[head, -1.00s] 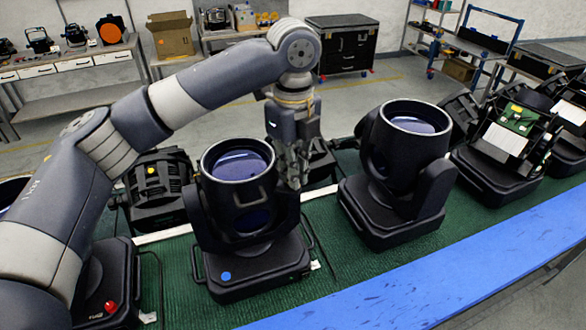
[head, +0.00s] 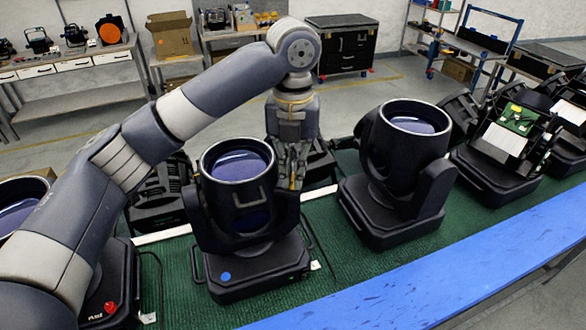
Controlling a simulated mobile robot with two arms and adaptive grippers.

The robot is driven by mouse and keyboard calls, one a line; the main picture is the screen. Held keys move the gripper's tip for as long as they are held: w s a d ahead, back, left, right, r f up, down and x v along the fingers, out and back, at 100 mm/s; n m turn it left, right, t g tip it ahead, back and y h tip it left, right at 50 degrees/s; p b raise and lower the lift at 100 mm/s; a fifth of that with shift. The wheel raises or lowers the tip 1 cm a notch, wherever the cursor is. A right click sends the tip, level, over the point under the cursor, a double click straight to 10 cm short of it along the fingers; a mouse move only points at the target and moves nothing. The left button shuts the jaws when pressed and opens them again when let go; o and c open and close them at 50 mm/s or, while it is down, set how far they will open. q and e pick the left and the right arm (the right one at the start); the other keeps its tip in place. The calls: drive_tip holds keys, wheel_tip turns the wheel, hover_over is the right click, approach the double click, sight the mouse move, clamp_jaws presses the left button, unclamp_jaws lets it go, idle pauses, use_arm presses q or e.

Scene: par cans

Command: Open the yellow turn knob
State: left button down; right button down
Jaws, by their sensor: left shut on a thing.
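My left gripper (head: 291,168) points down at the right side of the middle moving-head lamp (head: 236,199), close against its yoke. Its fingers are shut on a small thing. A small yellow patch (head: 293,184) shows at the fingertips, which looks like the yellow turn knob, mostly covered by the fingers. The lamp stands upright with its round lens facing up and a blue dot (head: 226,277) on its base. My right gripper is out of view.
Another black lamp (head: 403,160) stands to the right on the green mat (head: 335,262). A red knob (head: 110,308) shows on a lamp base at lower left. A blue strip (head: 430,275) runs along the front edge. Opened lamp housings (head: 515,130) stand at far right.

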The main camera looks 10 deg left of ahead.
use_arm(q)
drive_tip(key=shift+r+m, duration=0.1)
drive_tip(key=shift+m, duration=0.5)
drive_tip(key=c, duration=1.8)
unclamp_jaws()
drive_tip(key=shift+o, duration=0.2)
drive_tip(key=shift+r, duration=0.45)
wheel_tip(320, 180, up, 11)
drive_tip(key=shift+s+f, duration=0.1)
